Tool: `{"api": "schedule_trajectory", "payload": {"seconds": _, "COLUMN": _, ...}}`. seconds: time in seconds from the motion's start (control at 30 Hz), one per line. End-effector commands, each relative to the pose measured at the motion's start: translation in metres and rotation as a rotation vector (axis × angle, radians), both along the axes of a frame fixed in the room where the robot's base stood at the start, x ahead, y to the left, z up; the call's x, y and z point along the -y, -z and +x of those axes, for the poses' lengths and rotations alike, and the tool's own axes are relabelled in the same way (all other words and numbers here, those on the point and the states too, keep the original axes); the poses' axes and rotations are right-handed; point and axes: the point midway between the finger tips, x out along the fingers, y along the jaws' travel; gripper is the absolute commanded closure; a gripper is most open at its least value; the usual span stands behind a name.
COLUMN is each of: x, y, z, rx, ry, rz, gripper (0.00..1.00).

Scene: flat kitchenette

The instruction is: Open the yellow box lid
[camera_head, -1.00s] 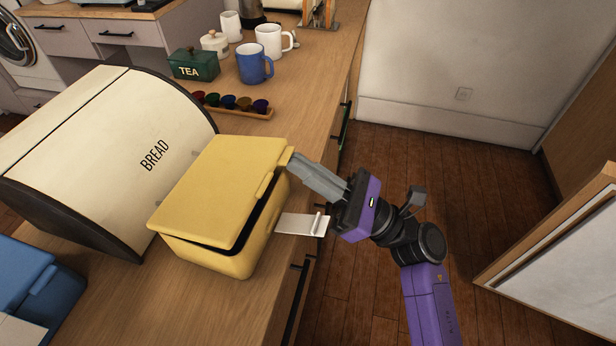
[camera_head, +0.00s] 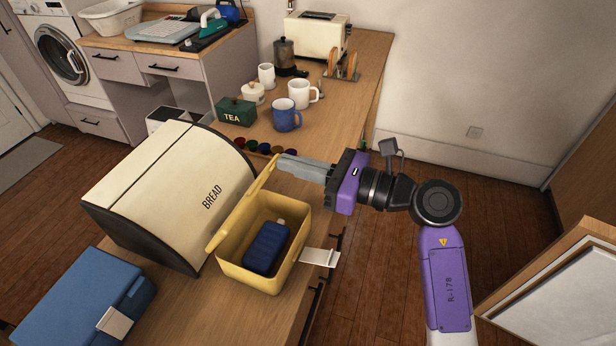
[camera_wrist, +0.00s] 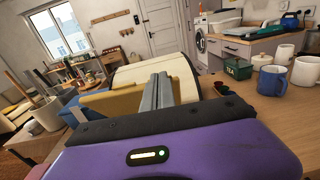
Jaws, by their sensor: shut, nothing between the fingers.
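The yellow box (camera_head: 262,270) stands on the wooden counter in the head view. Its lid (camera_head: 240,207) is raised steeply on its hinge, leaning toward the bread bin. A dark blue object (camera_head: 267,247) lies inside the box. My gripper (camera_head: 281,165) is shut and empty, with its fingertips at the upper far corner of the raised lid; I cannot tell if they touch it. In the wrist view the shut fingers (camera_wrist: 158,90) point forward, with the yellow lid (camera_wrist: 112,102) beside them at left.
The cream bread bin (camera_head: 170,190) stands right behind the lid. A blue box (camera_head: 85,300) is at the lower left. Capsules on a rack, a green tea tin (camera_head: 236,112), a blue mug (camera_head: 286,116) and a white mug (camera_head: 301,94) stand farther along the counter.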

Motion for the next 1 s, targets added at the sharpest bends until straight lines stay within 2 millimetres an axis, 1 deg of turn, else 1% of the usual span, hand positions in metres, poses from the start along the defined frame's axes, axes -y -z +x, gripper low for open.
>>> {"api": "schedule_trajectory", "payload": {"seconds": 0.03, "x": -0.007, "y": -0.007, "z": 0.004, "rx": 0.001, "ry": -0.003, "rz": -0.002, "gripper": 1.00}}
{"api": "schedule_trajectory", "payload": {"seconds": 0.2, "x": -0.028, "y": -0.020, "z": 0.014, "rx": 0.002, "ry": -0.003, "rz": 0.000, "gripper": 1.00}}
{"api": "schedule_trajectory", "payload": {"seconds": 0.4, "x": -0.053, "y": -0.031, "z": 0.027, "rx": 0.004, "ry": -0.002, "rz": 0.000, "gripper": 1.00}}
{"api": "schedule_trajectory", "payload": {"seconds": 0.6, "x": -0.074, "y": -0.035, "z": 0.037, "rx": 0.001, "ry": -0.001, "rz": 0.000, "gripper": 1.00}}
{"api": "schedule_trajectory", "payload": {"seconds": 0.8, "x": -0.088, "y": -0.036, "z": 0.044, "rx": 0.002, "ry": -0.001, "rz": 0.000, "gripper": 1.00}}
{"api": "schedule_trajectory", "payload": {"seconds": 1.0, "x": -0.094, "y": -0.037, "z": 0.048, "rx": 0.002, "ry": 0.000, "rz": 0.001, "gripper": 1.00}}
